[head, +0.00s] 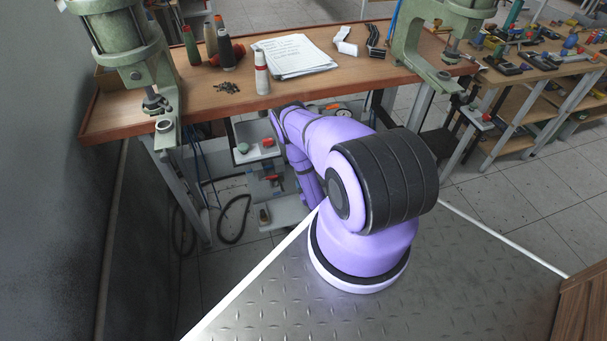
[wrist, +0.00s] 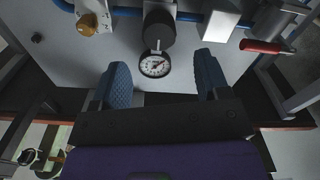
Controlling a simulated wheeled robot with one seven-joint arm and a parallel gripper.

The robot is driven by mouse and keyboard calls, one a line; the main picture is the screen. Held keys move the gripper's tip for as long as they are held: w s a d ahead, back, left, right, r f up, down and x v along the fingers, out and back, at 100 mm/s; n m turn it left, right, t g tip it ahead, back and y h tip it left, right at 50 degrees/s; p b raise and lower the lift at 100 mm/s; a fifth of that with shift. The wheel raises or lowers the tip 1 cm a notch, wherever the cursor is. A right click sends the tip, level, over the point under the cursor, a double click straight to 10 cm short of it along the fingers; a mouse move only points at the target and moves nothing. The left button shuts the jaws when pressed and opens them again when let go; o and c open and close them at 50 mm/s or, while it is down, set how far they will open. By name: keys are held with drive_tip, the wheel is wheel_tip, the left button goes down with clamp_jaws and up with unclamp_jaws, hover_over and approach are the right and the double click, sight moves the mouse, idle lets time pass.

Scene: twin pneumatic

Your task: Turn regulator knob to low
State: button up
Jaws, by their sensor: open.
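In the wrist view a dark cylinder (wrist: 159,30), which looks like the regulator knob, sits on the blue pipe line at the top middle. A round white-faced pressure gauge (wrist: 155,64) with a dark rim is just below it. The needle is too small to read surely. My gripper (wrist: 162,76) is open, its two blue fingertips apart on either side of the gauge. Nothing is between the pads that I can see gripped, and the cylinder lies beyond the fingertips. In the head view my purple arm hides the gripper, and I cannot make out the regulator.
A brass-yellow knob (wrist: 88,25) is left of the cylinder and a red lever handle (wrist: 262,46) is to its right. A grey panel (wrist: 65,62) lies behind. In the head view a wooden bench (head: 225,101) with green presses stands over the arm's reach.

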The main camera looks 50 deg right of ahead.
drive_tip(key=shift+v, duration=1.65)
